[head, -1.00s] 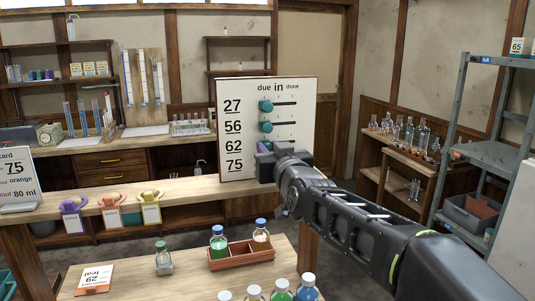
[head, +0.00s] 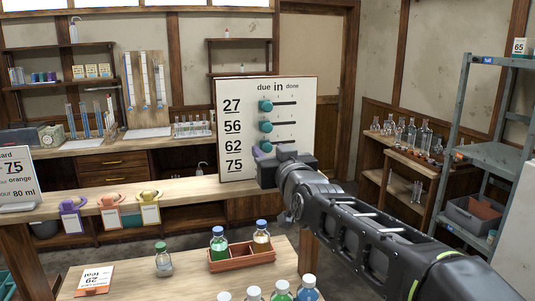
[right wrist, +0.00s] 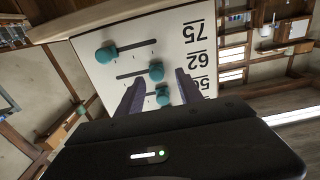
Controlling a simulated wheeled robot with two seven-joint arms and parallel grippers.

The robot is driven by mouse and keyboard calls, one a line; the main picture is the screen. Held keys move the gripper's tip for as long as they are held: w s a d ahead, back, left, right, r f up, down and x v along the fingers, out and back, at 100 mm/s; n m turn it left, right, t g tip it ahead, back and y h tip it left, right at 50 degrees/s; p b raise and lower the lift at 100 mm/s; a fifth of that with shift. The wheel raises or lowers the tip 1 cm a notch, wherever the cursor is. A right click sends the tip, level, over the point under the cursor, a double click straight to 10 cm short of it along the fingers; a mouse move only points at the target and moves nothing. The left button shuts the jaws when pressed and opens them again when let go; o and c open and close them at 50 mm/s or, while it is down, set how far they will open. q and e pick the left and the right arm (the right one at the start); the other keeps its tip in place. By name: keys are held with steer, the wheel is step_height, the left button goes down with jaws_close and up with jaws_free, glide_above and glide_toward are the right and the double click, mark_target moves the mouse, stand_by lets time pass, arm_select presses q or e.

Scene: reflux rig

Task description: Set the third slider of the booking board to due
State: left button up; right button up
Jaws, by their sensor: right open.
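The booking board (head: 240,95) stands upright on the counter, with rows 27, 56, 62 and 75 and the heads due, in and done. In the head view, the first slider (head: 265,105) and second slider (head: 266,126) are at the due end; my gripper hides much of the lower rows. In the right wrist view, the third slider (right wrist: 156,71), row 62, is at the number-side, due end of its slot. The fourth slider (right wrist: 107,54) is at the done end. My right gripper (right wrist: 159,78) is open, its fingers either side of the third slider; contact cannot be told. My left gripper is not in view.
A reagent table in front holds a brown crate (head: 240,258) with bottles and several loose bottles. Coloured holders (head: 110,214) hang along the counter's front at left. A grey shelf unit (head: 485,155) stands at right.

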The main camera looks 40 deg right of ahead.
steer(key=b+v, duration=0.1)
steer(key=v, duration=0.4)
steer(key=shift+s+a, duration=0.15)
stand_by(0.3)
